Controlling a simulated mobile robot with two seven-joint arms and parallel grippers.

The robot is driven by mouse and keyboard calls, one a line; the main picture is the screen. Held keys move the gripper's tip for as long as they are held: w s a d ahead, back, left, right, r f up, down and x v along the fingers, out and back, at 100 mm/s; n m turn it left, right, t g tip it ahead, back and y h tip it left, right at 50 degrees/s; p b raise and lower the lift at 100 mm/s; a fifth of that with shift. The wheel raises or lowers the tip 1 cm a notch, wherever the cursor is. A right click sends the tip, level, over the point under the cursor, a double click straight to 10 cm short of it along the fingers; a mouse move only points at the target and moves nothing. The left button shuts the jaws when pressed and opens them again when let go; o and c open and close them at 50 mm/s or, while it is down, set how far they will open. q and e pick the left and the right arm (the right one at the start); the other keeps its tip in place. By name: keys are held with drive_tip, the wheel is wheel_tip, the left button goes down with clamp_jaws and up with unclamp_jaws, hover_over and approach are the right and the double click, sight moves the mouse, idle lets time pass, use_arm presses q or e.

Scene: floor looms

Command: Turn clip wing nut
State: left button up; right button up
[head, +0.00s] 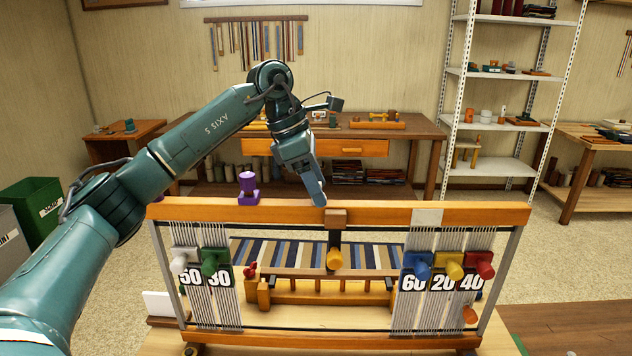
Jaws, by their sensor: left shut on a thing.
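A floor loom frame stands in front of me with an orange wooden top beam (440,214). A brown clip block (336,217) sits at the middle of the beam, with a dark bar and a yellow round knob (335,259) below it. My left gripper (318,196) points down at the beam's top edge, just left of the clip block. Its fingers are shut on what seems to be the clip's wing nut, which the fingers and beam hide. My right gripper is out of view.
A purple spool-like piece (248,189) stands on the beam to the left. Numbered weights with coloured knobs hang at both sides, including a green knob (214,262) and a blue knob (418,263). A wooden rack (320,291) and striped cloth (290,252) lie below the beam.

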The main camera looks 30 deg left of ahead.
use_arm(q)
drive_tip(key=o, duration=1)
drive_tip(key=v, duration=1.3)
drive_tip(key=shift+b, duration=0.45)
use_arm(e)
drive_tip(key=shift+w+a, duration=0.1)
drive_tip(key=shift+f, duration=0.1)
